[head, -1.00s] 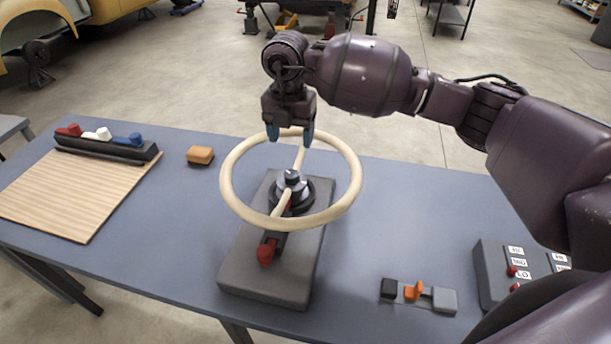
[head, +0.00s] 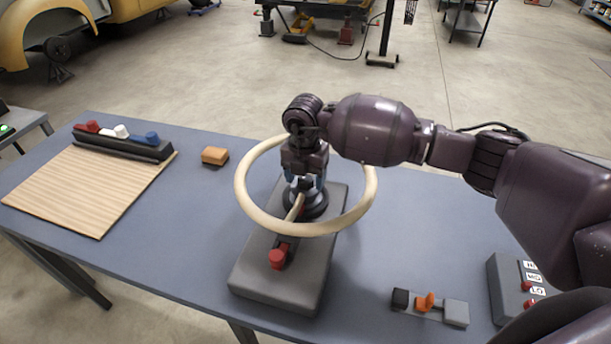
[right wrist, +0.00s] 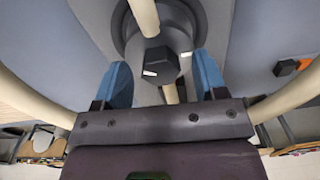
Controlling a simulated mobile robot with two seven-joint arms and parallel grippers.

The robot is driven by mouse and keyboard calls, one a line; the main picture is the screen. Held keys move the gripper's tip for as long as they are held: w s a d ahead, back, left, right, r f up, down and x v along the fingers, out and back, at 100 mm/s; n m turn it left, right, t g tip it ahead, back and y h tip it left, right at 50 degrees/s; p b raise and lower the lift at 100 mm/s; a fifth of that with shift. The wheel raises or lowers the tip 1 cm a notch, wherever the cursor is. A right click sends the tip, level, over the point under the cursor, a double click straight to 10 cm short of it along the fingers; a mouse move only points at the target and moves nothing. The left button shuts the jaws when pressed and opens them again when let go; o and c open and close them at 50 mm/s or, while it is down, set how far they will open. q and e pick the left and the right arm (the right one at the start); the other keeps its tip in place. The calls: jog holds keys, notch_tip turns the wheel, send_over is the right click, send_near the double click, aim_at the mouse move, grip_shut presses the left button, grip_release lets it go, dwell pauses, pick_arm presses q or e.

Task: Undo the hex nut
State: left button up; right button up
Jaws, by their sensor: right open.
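The dark hex nut (right wrist: 158,60) sits at the hub of a cream ring-shaped wheel (head: 245,205), on a round black mount on a grey base block (head: 262,290). In the head view my right gripper mostly hides the nut. My right gripper (head: 306,183) points down inside the wheel's ring, over the hub. In the right wrist view its two blue fingers (right wrist: 162,80) stand open on either side of the nut, with gaps between them and it. A cream spoke (right wrist: 144,15) runs past the nut. My left gripper is not in view.
A red-knobbed lever (head: 278,258) sits on the front of the block. A switch strip (head: 430,307) and a grey control box (head: 508,285) lie to the right.

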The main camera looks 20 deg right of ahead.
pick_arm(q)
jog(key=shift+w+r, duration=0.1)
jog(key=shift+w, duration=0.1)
pick_arm(e)
jog(key=shift+c, duration=0.4)
jog(key=c, duration=0.8)
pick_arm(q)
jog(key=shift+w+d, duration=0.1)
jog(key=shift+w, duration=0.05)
pick_arm(e)
jog(key=shift+c, duration=0.2)
jog(key=n+b, duration=0.1)
jog(key=n, duration=0.3)
jog(key=shift+n+b, duration=0.3)
jog(key=shift+n, duration=0.5)
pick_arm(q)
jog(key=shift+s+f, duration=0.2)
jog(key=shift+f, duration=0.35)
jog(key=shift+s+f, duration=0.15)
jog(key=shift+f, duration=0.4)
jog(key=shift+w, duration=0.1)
pick_arm(e)
jog(key=shift+n, duration=0.3)
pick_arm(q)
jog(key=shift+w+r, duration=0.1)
